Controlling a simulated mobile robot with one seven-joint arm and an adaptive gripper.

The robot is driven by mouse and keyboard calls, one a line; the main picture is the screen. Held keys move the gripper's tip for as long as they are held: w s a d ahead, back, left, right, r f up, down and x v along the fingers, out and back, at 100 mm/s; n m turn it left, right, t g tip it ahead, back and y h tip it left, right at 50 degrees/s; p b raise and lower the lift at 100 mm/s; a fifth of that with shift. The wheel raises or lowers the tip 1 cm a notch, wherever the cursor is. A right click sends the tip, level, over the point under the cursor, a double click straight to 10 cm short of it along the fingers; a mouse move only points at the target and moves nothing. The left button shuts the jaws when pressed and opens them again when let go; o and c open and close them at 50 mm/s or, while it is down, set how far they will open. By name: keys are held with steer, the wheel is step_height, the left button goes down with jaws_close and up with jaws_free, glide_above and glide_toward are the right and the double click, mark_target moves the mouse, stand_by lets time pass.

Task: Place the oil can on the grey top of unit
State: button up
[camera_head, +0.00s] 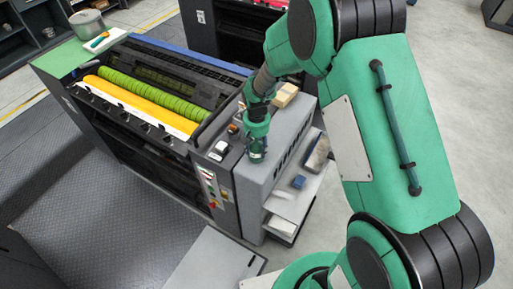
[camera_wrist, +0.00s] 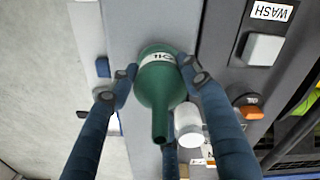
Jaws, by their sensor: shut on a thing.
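The green oil can (camera_wrist: 160,90), with a white label reading OIL upside down, is in my gripper (camera_wrist: 158,72). The two dark blue fingers press on its sides, one on each side, and its spout points toward the bottom of the wrist view. In the head view my gripper reaches down over the grey top of the unit (camera_head: 277,133). The grey top also shows behind the can in the wrist view (camera_wrist: 150,22). I cannot tell whether the can's base touches it.
A white cylinder (camera_wrist: 188,122) stands close beside the can. A dark control panel has a WASH button (camera_wrist: 263,49) and an orange knob (camera_wrist: 249,112). A wooden block (camera_head: 285,95) lies toward the back. A side shelf holds a blue item (camera_head: 298,182).

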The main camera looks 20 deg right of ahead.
steer(key=shift+f, duration=0.35)
steer(key=o, duration=1.5)
steer(key=shift+r, duration=0.1)
step_height(320, 180, up, 12)
steer(key=shift+r+b, duration=0.1)
steer(key=shift+b, duration=0.2)
